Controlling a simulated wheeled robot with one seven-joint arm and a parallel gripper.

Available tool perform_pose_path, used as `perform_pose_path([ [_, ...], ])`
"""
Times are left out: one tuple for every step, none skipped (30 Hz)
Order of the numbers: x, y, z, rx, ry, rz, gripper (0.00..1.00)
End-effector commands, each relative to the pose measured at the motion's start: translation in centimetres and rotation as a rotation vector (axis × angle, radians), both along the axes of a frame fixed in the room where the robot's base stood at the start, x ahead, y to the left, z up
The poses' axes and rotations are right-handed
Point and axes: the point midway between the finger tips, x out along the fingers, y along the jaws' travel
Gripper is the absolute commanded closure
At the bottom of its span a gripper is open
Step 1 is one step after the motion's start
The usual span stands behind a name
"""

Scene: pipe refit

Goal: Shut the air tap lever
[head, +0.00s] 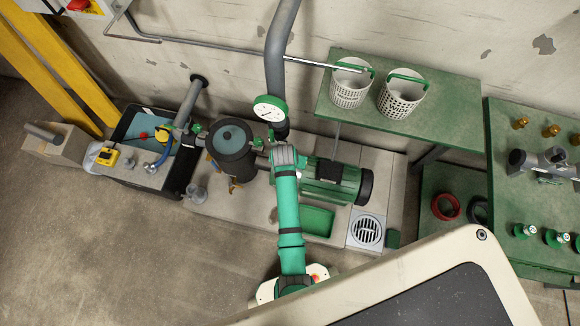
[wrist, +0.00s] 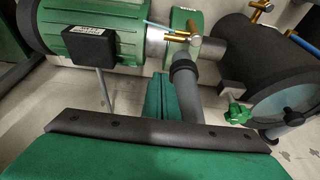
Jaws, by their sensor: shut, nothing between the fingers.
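My gripper (wrist: 160,92) shows in the wrist view as two green fingers pressed together, empty, below the pump. In the head view my own arm hides the fingertips. A brass tap with a thin light-blue lever (wrist: 160,26) sits on the pump by its green flange, beyond my fingertips and apart from them. More brass fittings (wrist: 290,33) sit on the dark strainer pot at the right, one with a bluish lever. I cannot tell which one is the air tap. The strainer pot (head: 234,145) also shows in the head view, left of my arm.
The green pump motor (head: 335,183) lies right of my arm, with a green tray (head: 317,220) in front. A gauge (head: 269,109) is on the upright pipe close by. A green bench (head: 438,125) with two baskets stands behind. Open floor (head: 110,245) is at left.

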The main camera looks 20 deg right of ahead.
Motion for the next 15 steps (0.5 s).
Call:
perform_pose_path([
  [0.2,-0.2,-0.9,0.000,0.002,0.000,1.00],
  [0.4,-0.3,-1.4,0.001,0.003,0.000,1.00],
  [0.6,-0.4,-2.0,0.000,0.001,0.000,1.00],
  [0.8,-0.5,-2.4,0.000,0.002,0.000,1.00],
  [0.8,-0.6,-2.9,0.000,0.002,0.000,1.00],
  [1.0,-0.7,-3.4,0.000,0.001,0.000,1.00],
  [1.1,-0.8,-3.8,0.000,0.002,0.000,1.00],
  [1.3,-0.9,-4.1,0.000,0.001,0.000,1.00],
  [1.4,-1.0,-4.6,0.000,0.001,0.000,1.00],
  [1.5,-1.0,-4.9,0.000,0.001,0.000,1.00],
  [1.6,-1.1,-5.2,0.000,0.001,0.000,1.00],
  [1.7,-1.2,-5.7,0.000,0.001,0.000,1.00],
  [1.8,-1.2,-6.0,0.000,0.002,0.000,1.00],
  [1.9,-1.3,-6.3,0.000,0.002,0.000,1.00],
  [1.3,-0.9,-6.4,-0.001,0.002,0.002,1.00],
])
